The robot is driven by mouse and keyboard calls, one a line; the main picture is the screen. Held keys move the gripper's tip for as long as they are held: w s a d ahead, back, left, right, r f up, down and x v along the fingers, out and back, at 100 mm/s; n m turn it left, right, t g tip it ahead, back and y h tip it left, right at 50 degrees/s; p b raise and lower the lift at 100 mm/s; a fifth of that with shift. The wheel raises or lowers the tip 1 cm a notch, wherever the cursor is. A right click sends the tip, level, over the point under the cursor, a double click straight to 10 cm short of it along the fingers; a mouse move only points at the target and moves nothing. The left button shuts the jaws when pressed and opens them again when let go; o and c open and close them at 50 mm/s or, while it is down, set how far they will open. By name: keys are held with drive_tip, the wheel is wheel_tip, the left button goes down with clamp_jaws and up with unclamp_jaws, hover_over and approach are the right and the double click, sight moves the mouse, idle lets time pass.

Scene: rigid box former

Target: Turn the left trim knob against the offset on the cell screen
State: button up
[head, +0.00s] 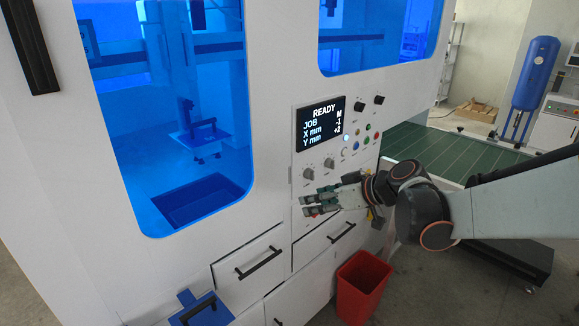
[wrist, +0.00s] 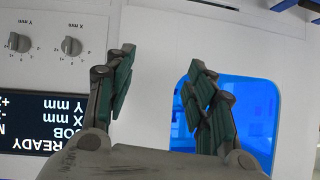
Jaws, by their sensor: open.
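The left trim knob (head: 308,174) is a small grey knob under the cell screen on the white panel. In the wrist view, which is upside down, it is the knob marked X (wrist: 72,46), left of my fingers. The right trim knob (head: 329,163) also shows in the wrist view (wrist: 18,42). The cell screen (head: 321,124) reads READY, JOB M, X mm -1, Y mm +2. My gripper (head: 313,204) is open and empty, in front of the panel and below the knobs in the head view. Its fingers (wrist: 160,60) stand apart from both knobs.
Several coloured buttons (head: 367,134) and two black knobs (head: 369,102) sit right of the screen. A blue window (head: 180,110) is at left. Drawers with black handles (head: 259,263) and a red bin (head: 361,285) are below. The panel around the knobs is flat and clear.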

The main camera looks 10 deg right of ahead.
drive_tip(key=w+d+f+n+t+y+b, duration=0.1)
drive_tip(key=w+d+f+n+t+y, duration=0.2)
drive_tip(key=w+d, duration=0.4)
drive_tip(key=t+b, duration=0.1)
drive_tip(key=t, duration=0.1)
approach(310, 174)
drive_tip(key=shift+y, duration=0.4)
drive_tip(key=b+x, duration=0.1)
drive_tip(key=x, duration=0.1)
drive_tip(key=b+x, duration=0.1)
drive_tip(key=x, duration=0.2)
drive_tip(key=f+b+x, duration=0.1)
drive_tip(key=x, duration=0.1)
drive_tip(key=shift+w+d+b, duration=0.1)
drive_tip(key=shift+w+b, duration=0.2)
drive_tip(key=shift+w, duration=0.35)
drive_tip(key=c, duration=1.1)
